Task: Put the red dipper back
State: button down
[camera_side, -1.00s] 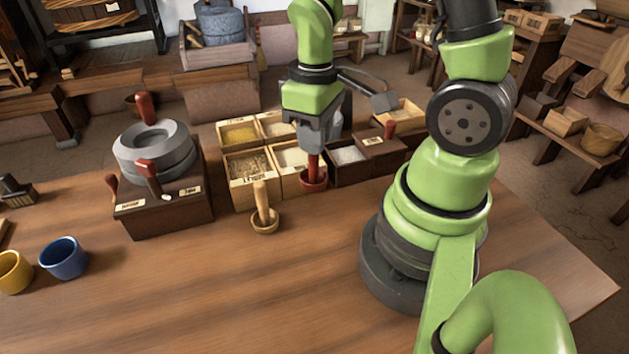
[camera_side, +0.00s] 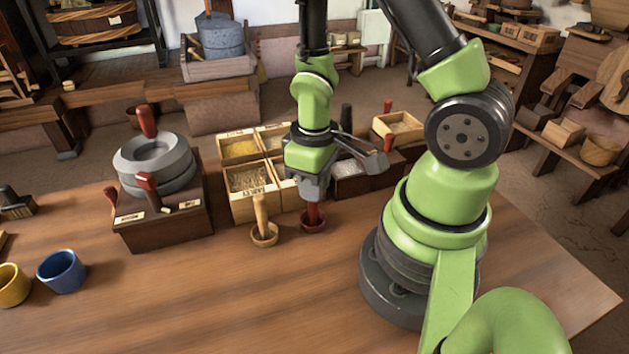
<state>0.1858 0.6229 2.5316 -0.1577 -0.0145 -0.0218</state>
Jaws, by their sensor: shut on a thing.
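The red dipper (camera_side: 313,226) has a small round bowl and an upright handle. My gripper (camera_side: 313,201) points straight down and is shut on the top of that handle. The dipper is upright, in front of the grain bins and just right of a plain wooden dipper (camera_side: 264,236), which stands upright on the table. I cannot tell whether the red bowl touches the table. My gripper and wrist hide part of the bins behind.
Bins of grain (camera_side: 249,180) stand close behind the dippers. A quern (camera_side: 154,164) on a dark wooden box stands to the left. A blue cup (camera_side: 62,271) and a yellow cup (camera_side: 12,286) stand front left. The front middle of the table (camera_side: 220,310) is clear.

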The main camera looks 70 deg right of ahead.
jog(key=c, duration=1.1)
grip_release()
jog(key=shift+o, duration=0.2)
jog(key=s+a+r+m+t+y, duration=0.1)
jog(key=s+a+r+m+t, duration=0.1)
jog(key=r, duration=0.9)
jog(key=s+a+r+m+t+y, duration=0.1)
jog(key=a+r+t, duration=0.3)
jog(key=r, duration=0.8)
jog(key=shift+s+a+r+m+t, duration=0.15)
jog(key=shift+s+r+m+t, duration=0.1)
jog(key=shift+s+m+t, duration=0.4)
jog(key=shift+s, duration=0.1)
